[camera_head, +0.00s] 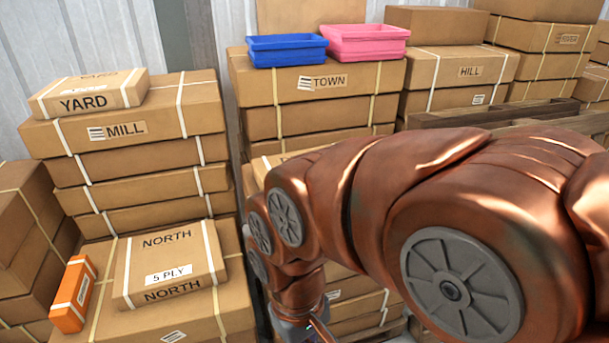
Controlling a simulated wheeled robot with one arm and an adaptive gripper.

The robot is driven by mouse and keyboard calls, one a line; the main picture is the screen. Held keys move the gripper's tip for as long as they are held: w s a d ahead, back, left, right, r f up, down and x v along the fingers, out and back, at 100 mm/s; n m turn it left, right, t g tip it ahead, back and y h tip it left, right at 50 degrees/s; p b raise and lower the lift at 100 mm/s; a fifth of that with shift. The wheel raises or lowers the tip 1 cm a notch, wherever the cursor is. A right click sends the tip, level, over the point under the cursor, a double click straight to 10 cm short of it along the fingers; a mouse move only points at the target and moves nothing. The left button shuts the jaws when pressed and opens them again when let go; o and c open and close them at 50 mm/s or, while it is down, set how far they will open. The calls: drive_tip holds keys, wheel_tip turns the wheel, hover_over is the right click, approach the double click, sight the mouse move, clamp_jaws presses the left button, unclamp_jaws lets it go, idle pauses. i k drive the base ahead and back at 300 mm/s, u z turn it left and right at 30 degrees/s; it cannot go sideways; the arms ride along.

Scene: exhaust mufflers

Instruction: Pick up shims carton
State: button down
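No carton in view carries a readable "shims" mark. A small orange carton (73,293) stands at the lower left, with a pale label too small to read. It is on or against the stack beside the brown NORTH 5 PLY carton (171,262). My copper arm crosses the right and middle of the view and bends down to the bottom edge. The grey top of my gripper (305,328) shows there, to the right of the orange carton and well apart from it. Its fingers are mostly cut off by the frame, so I cannot see whether it holds anything.
Strapped brown stacks stand at left, including a MILL carton (128,121) with a YARD carton (90,94) on top. A TOWN carton (345,84) bears a blue bin (287,50) and a pink bin (365,43). A HILL carton (470,70) is farther right. Lower stacks are close to my arm.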

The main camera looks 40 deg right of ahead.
sight(69, 310)
drive_tip(key=z, duration=0.15)
drive_tip(key=k, duration=0.4)
drive_tip(key=u, duration=1.4)
drive_tip(key=i, duration=1.15)
drive_tip(key=u, duration=1.05)
